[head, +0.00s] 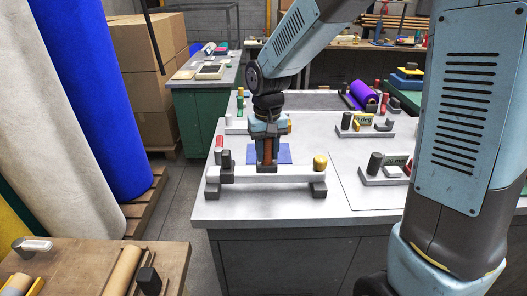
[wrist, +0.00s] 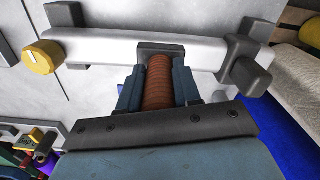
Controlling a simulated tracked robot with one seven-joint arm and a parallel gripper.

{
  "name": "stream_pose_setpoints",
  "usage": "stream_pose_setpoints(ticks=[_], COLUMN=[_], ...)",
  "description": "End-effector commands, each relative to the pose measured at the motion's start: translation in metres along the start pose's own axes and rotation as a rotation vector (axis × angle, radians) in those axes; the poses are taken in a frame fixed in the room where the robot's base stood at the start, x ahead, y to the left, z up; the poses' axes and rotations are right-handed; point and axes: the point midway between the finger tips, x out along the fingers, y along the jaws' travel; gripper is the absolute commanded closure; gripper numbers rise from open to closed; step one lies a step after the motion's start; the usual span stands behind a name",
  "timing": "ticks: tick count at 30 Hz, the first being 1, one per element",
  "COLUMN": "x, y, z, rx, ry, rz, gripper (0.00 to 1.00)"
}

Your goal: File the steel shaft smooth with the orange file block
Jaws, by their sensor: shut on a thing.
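The steel shaft (head: 285,178) is a pale bar lying left to right near the front of the grey bench, in dark holders, with a yellow knob (head: 320,162) at its right end. In the wrist view the shaft (wrist: 105,48) crosses the top. My gripper (head: 267,147) points down over the shaft and is shut on the orange file block (wrist: 160,80), a ribbed orange-brown grip with a dark end. The dark end overlaps the shaft in the wrist view; I cannot tell whether they touch. The block's sides are partly hidden by my fingers.
A blue mat (head: 284,156) lies behind the shaft. Other small fixtures (head: 368,124) and a purple roll (head: 362,92) stand farther back and right. A dark holder (head: 319,188) supports the shaft's right end. Tall felt rolls (head: 60,120) stand at left. The bench left of the fixture is narrow.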

Motion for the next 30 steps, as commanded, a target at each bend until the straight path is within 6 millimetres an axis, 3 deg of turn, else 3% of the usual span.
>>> stream_pose_setpoints(ticks=[13, 30], x=[-0.001, -0.001], y=[0.025, 0.032], z=[0.007, 0.008], rx=[0.002, 0.002], ry=[0.0, 0.0], rz=[0.0, 0.0], gripper=[1.0, 1.0])
